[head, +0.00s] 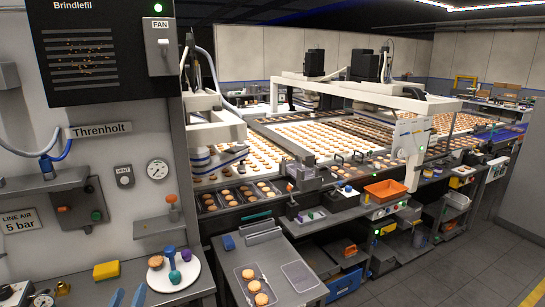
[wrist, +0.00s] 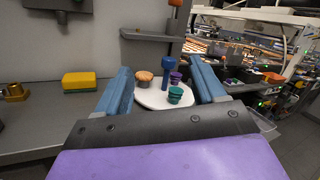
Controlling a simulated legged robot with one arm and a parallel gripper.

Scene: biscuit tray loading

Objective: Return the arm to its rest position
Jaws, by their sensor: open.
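My gripper (head: 128,298) shows at the bottom left of the head view as two blue fingertips, spread apart. In the wrist view my gripper (wrist: 160,67) has its blue fingers wide apart with nothing held between them. Beyond the fingers a round white plate (wrist: 150,99) lies on the grey counter; it also shows in the head view (head: 158,282). On the plate are a brown-topped biscuit or cake (wrist: 144,78), a blue knobbed piece (wrist: 168,75), a purple piece (wrist: 176,78) and a green piece (wrist: 175,95).
A yellow-and-green sponge (head: 106,270) lies left of the plate, and a brass fitting (wrist: 14,92) farther left. A wall shelf (head: 164,226) juts out above the plate. A low table (head: 275,255) with a biscuit tray (head: 241,281) stands to the right. Open floor lies at the lower right.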

